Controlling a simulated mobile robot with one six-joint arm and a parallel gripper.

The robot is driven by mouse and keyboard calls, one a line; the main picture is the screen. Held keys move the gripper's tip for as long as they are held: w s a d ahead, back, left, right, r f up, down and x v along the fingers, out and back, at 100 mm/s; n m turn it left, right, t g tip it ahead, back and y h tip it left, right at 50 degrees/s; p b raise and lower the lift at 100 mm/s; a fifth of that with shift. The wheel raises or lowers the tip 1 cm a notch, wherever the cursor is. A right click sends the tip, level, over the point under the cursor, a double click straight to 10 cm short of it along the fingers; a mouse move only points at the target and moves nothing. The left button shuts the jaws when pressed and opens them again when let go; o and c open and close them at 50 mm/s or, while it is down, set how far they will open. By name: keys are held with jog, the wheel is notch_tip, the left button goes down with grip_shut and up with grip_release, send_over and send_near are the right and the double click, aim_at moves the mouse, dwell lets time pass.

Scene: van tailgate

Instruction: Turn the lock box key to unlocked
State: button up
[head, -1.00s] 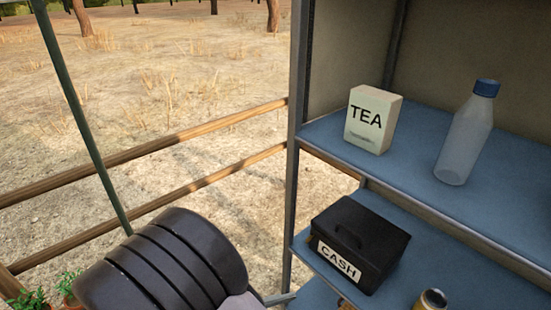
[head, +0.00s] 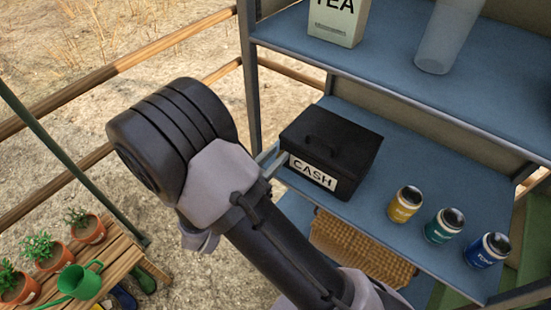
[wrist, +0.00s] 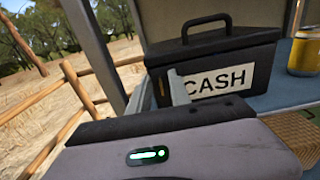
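A black lock box (head: 335,150) with a top handle and a white CASH label stands on the middle blue shelf, at its left end. It also shows in the wrist view (wrist: 262,62), just beyond my gripper. My gripper (head: 272,160) is at the left end of the box front, beside the label, mostly hidden behind my arm in the head view. In the wrist view, its two fingers (wrist: 160,88) stand apart with a gap between them. A small brass-coloured piece, perhaps the key (wrist: 172,77), shows by the right finger. Its turn position cannot be told.
Yellow (head: 405,204), green (head: 444,225) and blue (head: 487,250) tins stand right of the box. A TEA carton (head: 338,22) and a bottle (head: 447,38) are on the upper shelf (head: 400,75). A shelf post (head: 249,75) rises left of the box. A wicker basket (head: 360,250) is below.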

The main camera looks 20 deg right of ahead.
jog(key=shift+w+d, duration=0.2)
grip_shut()
dwell(1.4)
